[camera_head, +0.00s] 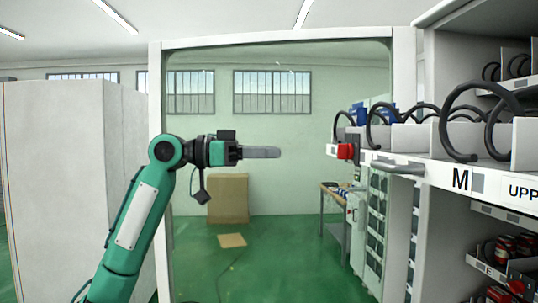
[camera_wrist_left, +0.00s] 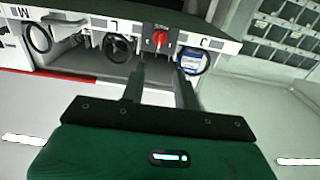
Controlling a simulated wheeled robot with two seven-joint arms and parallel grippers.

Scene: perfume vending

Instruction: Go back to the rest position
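My left gripper (camera_head: 262,152) is at the end of my green arm and points right, toward the vending shelf. A clear gap separates its fingertips from the shelf edge in the head view. The left wrist view shows the two dark fingers (camera_wrist_left: 160,88) apart, with nothing held between them. My right gripper is not in either view.
The white vending shelf (camera_head: 400,168) with black coils (camera_head: 466,120) fills the right side. A tall white cabinet (camera_head: 55,190) stands at the left. A cardboard box (camera_head: 228,198) and a workbench (camera_head: 336,215) are farther back. Green floor between them is mostly open.

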